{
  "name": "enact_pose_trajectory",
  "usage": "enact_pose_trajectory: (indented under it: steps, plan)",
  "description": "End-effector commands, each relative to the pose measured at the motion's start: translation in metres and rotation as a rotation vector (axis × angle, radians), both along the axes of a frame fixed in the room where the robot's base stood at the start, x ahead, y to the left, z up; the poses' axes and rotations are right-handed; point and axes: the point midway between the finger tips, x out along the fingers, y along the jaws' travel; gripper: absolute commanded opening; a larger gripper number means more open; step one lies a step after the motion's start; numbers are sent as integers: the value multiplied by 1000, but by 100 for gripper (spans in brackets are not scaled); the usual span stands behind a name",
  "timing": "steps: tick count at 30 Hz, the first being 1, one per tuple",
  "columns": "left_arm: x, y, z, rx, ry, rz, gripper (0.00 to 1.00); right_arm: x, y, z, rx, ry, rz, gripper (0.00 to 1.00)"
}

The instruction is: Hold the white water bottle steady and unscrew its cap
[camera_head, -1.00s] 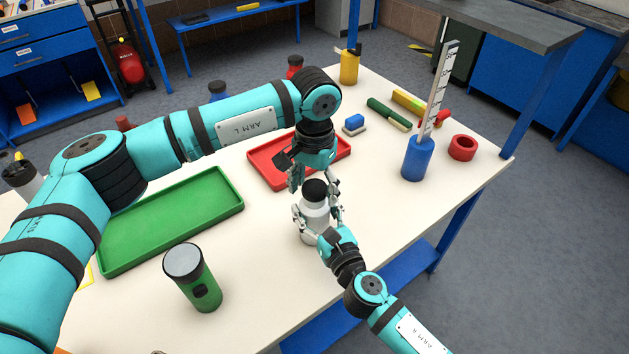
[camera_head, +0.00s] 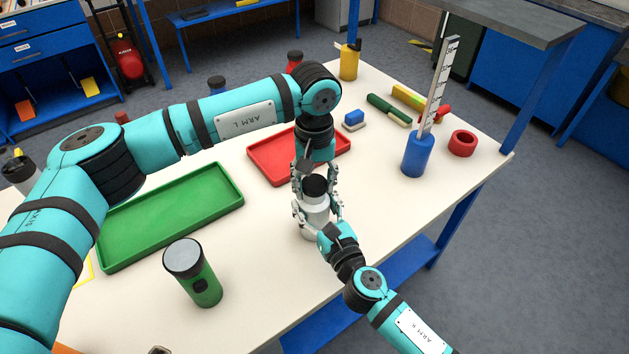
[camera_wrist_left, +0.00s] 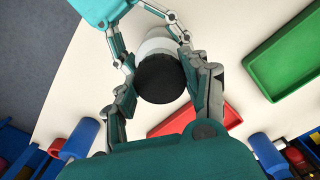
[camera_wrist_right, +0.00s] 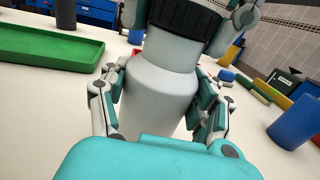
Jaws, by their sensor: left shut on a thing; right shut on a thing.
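The white water bottle (camera_head: 314,211) with its black cap (camera_head: 315,187) stands upright on the table near its front edge. My right gripper (camera_head: 318,218) is shut on the bottle's body, with a finger on each side in the right wrist view (camera_wrist_right: 160,98). My left gripper (camera_head: 315,183) is above and shut on the black cap. In the left wrist view its fingers (camera_wrist_left: 160,85) press the cap from both sides. The cap still sits on the bottle's neck in the right wrist view. Its top edge is cut off there.
A red tray (camera_head: 268,170) lies just behind the bottle and a green tray (camera_head: 160,225) to its left. A green canister (camera_head: 203,288) stands front left. A blue holder (camera_head: 417,157) and red ring (camera_head: 462,143) stand right.

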Motion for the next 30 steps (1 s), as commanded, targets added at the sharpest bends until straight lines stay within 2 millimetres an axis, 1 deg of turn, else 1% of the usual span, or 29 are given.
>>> enact_pose_trajectory:
  steps: [1,3,26,30]
  plan:
    - [1,1,0,2,-2,114,7,0,0,0,0,0,-1,0]
    - [1,1,0,2,-2,279,7,0,0,0,0,0,-1,0]
    - [0,0,1,1,-1,2076,7,0,-1,0,0,0,-2,0]
    - [0,0,2,1,-1,2410,7,0,-1,0,0,0,-2,0]
